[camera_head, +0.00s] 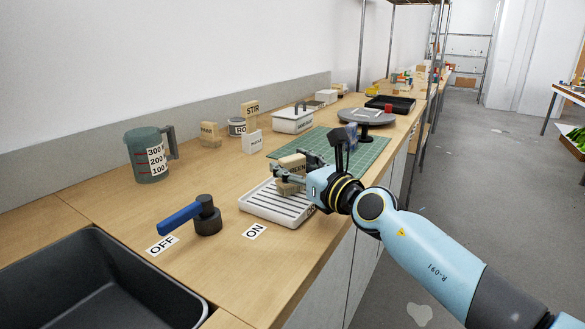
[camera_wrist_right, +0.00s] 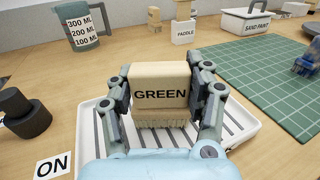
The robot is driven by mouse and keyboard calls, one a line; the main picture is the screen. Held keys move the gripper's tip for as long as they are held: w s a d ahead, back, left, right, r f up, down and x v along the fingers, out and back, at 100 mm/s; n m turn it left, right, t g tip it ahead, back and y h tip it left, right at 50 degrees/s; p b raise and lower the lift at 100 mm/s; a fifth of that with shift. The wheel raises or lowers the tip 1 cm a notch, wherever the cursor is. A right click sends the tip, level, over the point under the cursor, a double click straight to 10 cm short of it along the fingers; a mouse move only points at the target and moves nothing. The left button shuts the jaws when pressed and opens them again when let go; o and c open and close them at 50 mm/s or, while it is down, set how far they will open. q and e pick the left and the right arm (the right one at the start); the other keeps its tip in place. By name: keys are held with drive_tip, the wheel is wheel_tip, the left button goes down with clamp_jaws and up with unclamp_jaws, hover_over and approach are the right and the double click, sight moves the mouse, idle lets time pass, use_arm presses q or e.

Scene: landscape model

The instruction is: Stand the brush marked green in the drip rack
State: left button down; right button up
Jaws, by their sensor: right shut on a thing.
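The brush marked GREEN (camera_wrist_right: 160,80) is a pale wooden block with bristles below. It also shows in the head view (camera_head: 290,162), partly hidden by my gripper. My right gripper (camera_wrist_right: 163,98) is shut on it, one finger on each side, and holds it upright with the bristles down; in the head view the gripper (camera_head: 297,177) comes in from the right. The drip rack (camera_head: 262,208), a white tray with dark slots, lies under the brush, also in the wrist view (camera_wrist_right: 87,140). I cannot tell whether the bristles touch the slats. My left gripper is not in view.
A blue-handled tap (camera_head: 190,215) with OFF and ON labels stands left of the rack, by a dark sink (camera_head: 95,285). A measuring jug (camera_head: 147,160), a green cutting mat (camera_head: 362,152), a SAND PAINT box (camera_head: 293,122) and a turntable (camera_head: 366,117) stand farther back.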

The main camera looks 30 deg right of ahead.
drive_tip(key=o, duration=1.1)
drive_tip(key=shift+f, duration=0.1)
drive_tip(key=shift+o, duration=0.2)
drive_tip(key=shift+r, duration=0.3)
drive_tip(key=s, duration=0.3)
drive_tip(key=s+d+p, duration=0.1)
drive_tip(key=s, duration=0.3)
drive_tip(key=s+p, duration=0.1)
drive_tip(key=s, duration=0.3)
drive_tip(key=shift+d+f, duration=0.15)
drive_tip(key=shift+d, duration=0.1)
drive_tip(key=shift+s+d, duration=0.1)
drive_tip(key=shift+s, duration=0.4)
